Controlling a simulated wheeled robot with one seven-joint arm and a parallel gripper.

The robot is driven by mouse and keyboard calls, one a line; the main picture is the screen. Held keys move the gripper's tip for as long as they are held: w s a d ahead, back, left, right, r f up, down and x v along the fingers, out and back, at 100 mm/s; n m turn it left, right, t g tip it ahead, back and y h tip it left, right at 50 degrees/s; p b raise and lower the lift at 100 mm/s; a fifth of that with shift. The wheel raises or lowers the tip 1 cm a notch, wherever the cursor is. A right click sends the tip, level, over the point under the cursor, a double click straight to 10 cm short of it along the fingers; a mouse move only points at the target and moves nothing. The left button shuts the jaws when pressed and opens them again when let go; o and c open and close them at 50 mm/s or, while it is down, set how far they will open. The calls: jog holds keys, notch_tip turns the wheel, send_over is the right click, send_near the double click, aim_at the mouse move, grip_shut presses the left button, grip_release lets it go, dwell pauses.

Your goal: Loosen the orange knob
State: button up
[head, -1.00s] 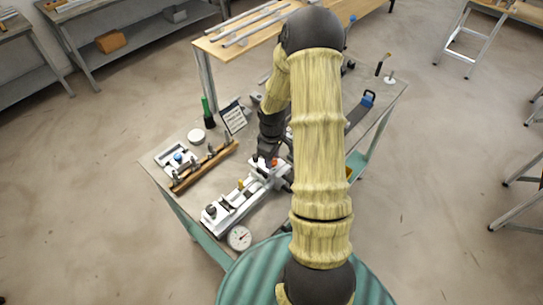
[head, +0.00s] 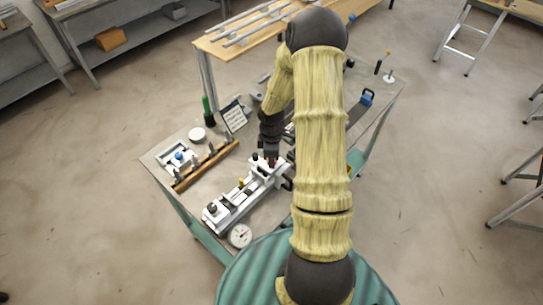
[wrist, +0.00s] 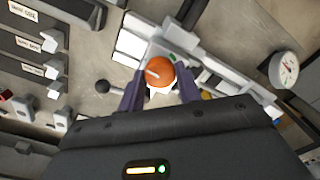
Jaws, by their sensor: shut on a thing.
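The orange knob (wrist: 160,72) shows in the wrist view as a round orange top with a pale mark on it. It sits on the white frame jig (wrist: 215,68), which also lies on the workbench in the head view (head: 232,205). My gripper (wrist: 160,86) has its two dark fingers on either side of the knob and is shut on it. In the head view my gripper (head: 271,160) points down at the jig's far end, and the knob is hidden there.
A dial gauge (head: 239,235) lies by the jig's near end. A wooden rail with pegs (head: 206,165) lies to its left, with a white tray (head: 171,163) beyond. A ball-ended lever (wrist: 104,87) shows left of the knob in the wrist view.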

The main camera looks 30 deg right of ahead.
jog(key=shift+w, duration=0.1)
jog(key=o, duration=1)
jog(key=shift+r, duration=0.1)
notch_tip(320, 180, up, 17)
jog(key=b, duration=0.2)
jog(key=shift+r, duration=0.15)
jog(key=s+a+m+t+b, duration=0.1)
jog(key=s+a+m+t, duration=0.1)
jog(key=s+a+m, duration=1)
jog(key=shift+s+a+f+t, duration=0.2)
jog(key=shift+s+a+t, duration=0.1)
jog(key=shift+s+a, duration=0.25)
